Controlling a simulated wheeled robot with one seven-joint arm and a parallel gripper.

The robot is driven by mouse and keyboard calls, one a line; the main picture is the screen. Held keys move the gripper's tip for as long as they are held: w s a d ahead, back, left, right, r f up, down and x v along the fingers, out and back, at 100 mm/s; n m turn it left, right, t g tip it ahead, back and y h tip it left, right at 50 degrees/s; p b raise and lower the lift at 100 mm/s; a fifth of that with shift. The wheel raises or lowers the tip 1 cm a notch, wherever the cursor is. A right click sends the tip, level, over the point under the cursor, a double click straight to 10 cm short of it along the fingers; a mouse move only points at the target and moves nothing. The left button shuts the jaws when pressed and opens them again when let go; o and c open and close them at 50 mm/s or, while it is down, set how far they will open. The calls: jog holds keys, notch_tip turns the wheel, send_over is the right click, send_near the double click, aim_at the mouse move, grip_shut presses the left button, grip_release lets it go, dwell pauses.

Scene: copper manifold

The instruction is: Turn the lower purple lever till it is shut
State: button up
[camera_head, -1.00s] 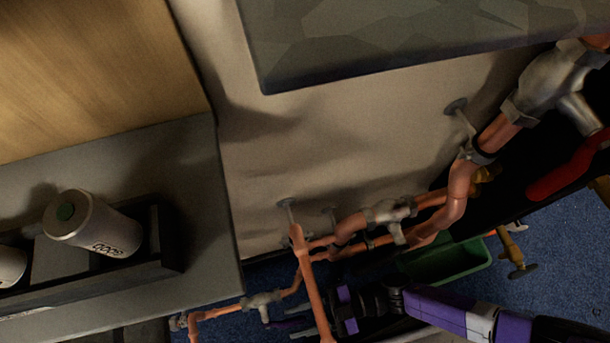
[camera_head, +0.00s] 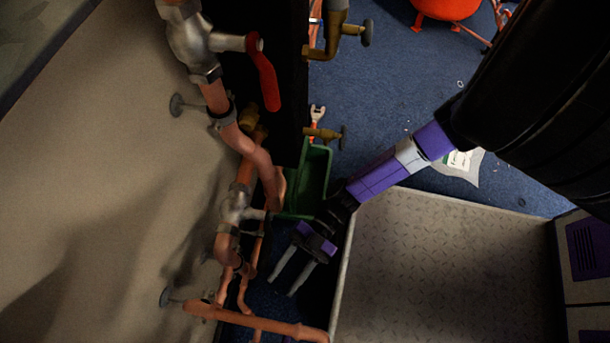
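My gripper (camera_head: 283,286) points down and left beside the copper pipes, its two pale fingers apart with nothing seen between them. The purple on its wrist and arm is my own. No purple lever can be made out in the current view. A silver valve body (camera_head: 236,205) sits on the copper pipe (camera_head: 262,165), up and left of my gripper; its lever is not clearly visible. A larger silver valve (camera_head: 190,42) higher up carries a red lever (camera_head: 265,75). My gripper touches none of these that I can see.
A green bin (camera_head: 308,180) stands on the blue carpet just above my gripper. A brass tap (camera_head: 325,133) and a wrench (camera_head: 316,118) are near it. A copper pipe (camera_head: 255,320) crosses below my gripper. My grey base plate lies to the right.

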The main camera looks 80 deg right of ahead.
jog(key=s+d+r+m+t+h, duration=0.1)
jog(key=d+r+m+t+h, duration=0.1)
jog(key=r+m+t+h, duration=0.1)
jog(key=s+d+r+m+t+h+p, duration=0.1)
jog(key=d+r+m+t+h, duration=0.1)
jog(key=r+m+h, duration=0.3)
jog(key=d+r+m+t+h, duration=0.3)
jog(key=r+m, duration=0.1)
jog(key=r, duration=0.5)
jog(key=shift+s+d+r+t+h, duration=0.15)
jog(key=shift+s+r+t+h, duration=0.15)
jog(key=shift+s+h, duration=0.1)
